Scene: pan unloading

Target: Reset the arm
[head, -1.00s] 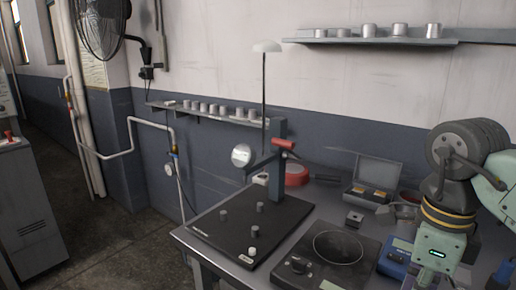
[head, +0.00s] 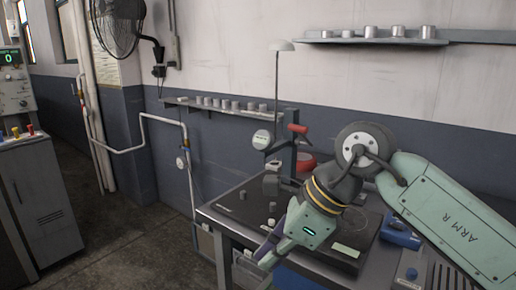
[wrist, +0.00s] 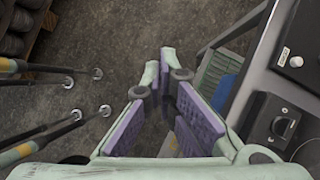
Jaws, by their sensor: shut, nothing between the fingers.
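My gripper (head: 268,252) hangs low in front of the bench's front edge in the head view, with purple finger pads. In the wrist view my gripper (wrist: 163,85) is over the floor beside the bench, its fingers shut with nothing held. On the bench (head: 222,232) stands a black board (head: 235,207) with a dark upright stand (head: 290,150), a red-handled part (head: 298,129) and a round dial (head: 261,139). A grey block (head: 271,187) and a small grey cylinder (head: 242,195) are on the board. My arm hides much of the bench's right side.
A blue device (head: 401,234) sits on the bench at right. Wall shelves (head: 370,41) hold metal cylinders. A grey cabinet (head: 38,205) stands at left. The floor (head: 130,235) between it and the bench is clear.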

